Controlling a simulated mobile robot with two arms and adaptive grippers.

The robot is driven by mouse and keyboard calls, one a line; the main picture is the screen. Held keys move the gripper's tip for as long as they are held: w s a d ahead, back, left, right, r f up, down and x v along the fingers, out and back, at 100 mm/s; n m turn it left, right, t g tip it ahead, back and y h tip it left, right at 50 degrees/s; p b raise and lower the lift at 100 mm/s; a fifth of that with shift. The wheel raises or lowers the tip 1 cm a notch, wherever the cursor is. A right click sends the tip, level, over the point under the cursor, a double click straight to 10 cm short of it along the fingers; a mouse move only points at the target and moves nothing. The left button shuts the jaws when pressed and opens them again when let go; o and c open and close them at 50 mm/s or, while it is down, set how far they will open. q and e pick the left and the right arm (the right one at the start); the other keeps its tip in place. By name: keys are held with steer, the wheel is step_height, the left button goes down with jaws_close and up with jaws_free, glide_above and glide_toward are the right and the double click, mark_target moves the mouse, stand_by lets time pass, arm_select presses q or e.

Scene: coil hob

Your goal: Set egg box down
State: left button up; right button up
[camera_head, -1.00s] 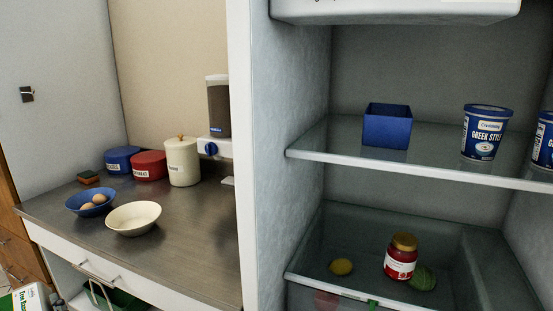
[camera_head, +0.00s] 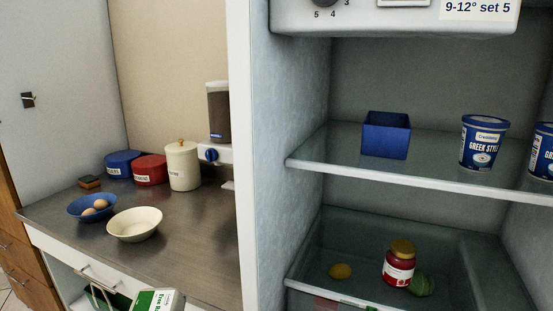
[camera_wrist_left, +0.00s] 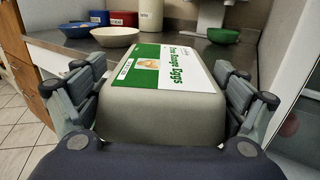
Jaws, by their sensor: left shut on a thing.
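The egg box (camera_wrist_left: 165,85) is a grey-green carton with a white and green label reading "Free Range Eggs". My left gripper (camera_wrist_left: 160,68) is shut on it, with fingers along both sides in the left wrist view. In the head view the egg box (camera_head: 155,300) shows only partly at the bottom edge, in front of the counter's drawer front. The steel counter top (camera_head: 190,245) lies beyond the box. The box's underside is hidden. My right gripper is not in view.
A cream bowl (camera_head: 134,224), a blue bowl (camera_head: 92,207) with eggs, and blue, red and cream canisters stand on the counter. Its front right part looks clear. An open fridge on the right holds a blue box (camera_head: 386,135), yogurt tubs and a jar (camera_head: 398,264).

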arm_select(q)
steer(key=d+h, duration=0.1)
steer(key=d+m, duration=0.1)
steer(key=d, duration=0.1)
steer(key=d+f+h, duration=0.1)
steer(key=shift+s+d+m+h, duration=0.2)
steer(key=shift+s+m+h, duration=0.1)
steer(key=shift+s, duration=0.05)
steer(key=shift+s+f, duration=0.25)
steer(key=shift+s, duration=0.05)
steer(key=s+f, duration=0.2)
steer(key=s, duration=0.5)
steer(key=shift+s+f, duration=0.15)
steer(key=shift+f, duration=0.1)
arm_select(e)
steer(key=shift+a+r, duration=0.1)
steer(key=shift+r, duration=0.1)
arm_select(q)
steer(key=shift+d, duration=0.1)
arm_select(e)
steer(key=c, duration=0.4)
arm_select(q)
steer(key=shift+d, duration=0.15)
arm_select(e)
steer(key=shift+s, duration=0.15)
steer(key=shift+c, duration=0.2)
